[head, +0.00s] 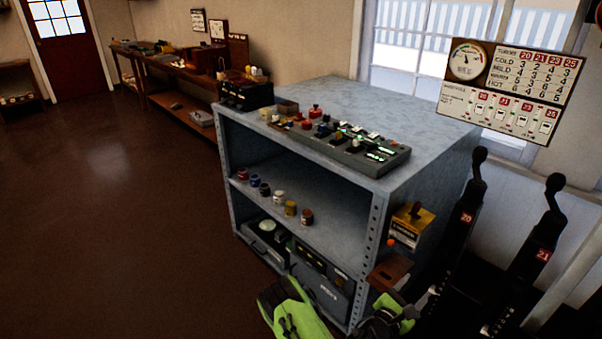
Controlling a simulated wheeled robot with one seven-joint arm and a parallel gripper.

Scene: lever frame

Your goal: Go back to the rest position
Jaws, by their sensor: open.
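Green and black parts of my own arm show at the bottom edge, in front of the lower right corner of the metal shelf unit (300,150). I cannot make out any gripper fingers there. Two black levers stand at the right: the lever marked 20 (462,235) and the lever marked 21 (540,260). Both lean a little to the right at the top, with dark knobbed handles. Their lower ends run out of the picture.
A control panel with coloured switches (345,145) lies on the shelf unit. Several small jars (277,198) stand on its middle shelf. A yellow box (410,222) is on its right side. A chart board (510,90) hangs above the levers. The floor (110,220) at left is clear.

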